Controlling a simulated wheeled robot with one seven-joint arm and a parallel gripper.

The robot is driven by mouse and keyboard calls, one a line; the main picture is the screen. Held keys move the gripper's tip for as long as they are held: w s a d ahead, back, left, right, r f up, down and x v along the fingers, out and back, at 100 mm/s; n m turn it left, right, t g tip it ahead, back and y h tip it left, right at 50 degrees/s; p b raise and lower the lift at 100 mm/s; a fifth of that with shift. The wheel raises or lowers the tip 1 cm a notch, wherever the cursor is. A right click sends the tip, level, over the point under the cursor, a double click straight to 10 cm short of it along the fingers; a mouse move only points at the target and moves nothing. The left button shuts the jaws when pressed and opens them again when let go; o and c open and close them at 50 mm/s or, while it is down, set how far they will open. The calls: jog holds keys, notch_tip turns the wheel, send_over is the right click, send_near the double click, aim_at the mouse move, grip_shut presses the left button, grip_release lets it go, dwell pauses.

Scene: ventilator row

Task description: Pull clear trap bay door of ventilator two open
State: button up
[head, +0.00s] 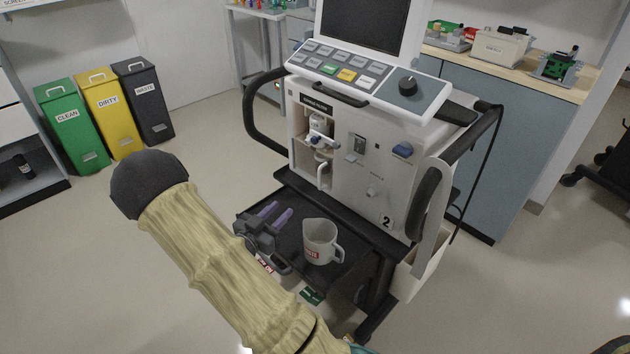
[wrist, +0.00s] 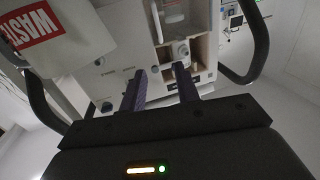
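Ventilator two (head: 345,170) stands ahead, marked with a 2 at the lower right of its pale front. The trap bay is at the left of that front, with white fittings visible inside. An upright white door handle (head: 323,175) shows at its lower part; it also shows in the wrist view (wrist: 157,24). I cannot make out the clear door pane or whether it stands ajar. My gripper (head: 275,213) is below and in front of the bay, over the lower shelf. In the wrist view its two purple fingers (wrist: 162,90) are apart, empty, and clear of the handle.
A black side rail (head: 250,125) curves out at left. Open floor lies left, toward several bins (head: 105,110).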

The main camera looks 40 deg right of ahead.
jog(key=shift+d, duration=0.1)
jog(key=b+x, duration=0.2)
jog(key=x, duration=1.5)
jog(key=shift+d, duration=0.1)
grip_shut()
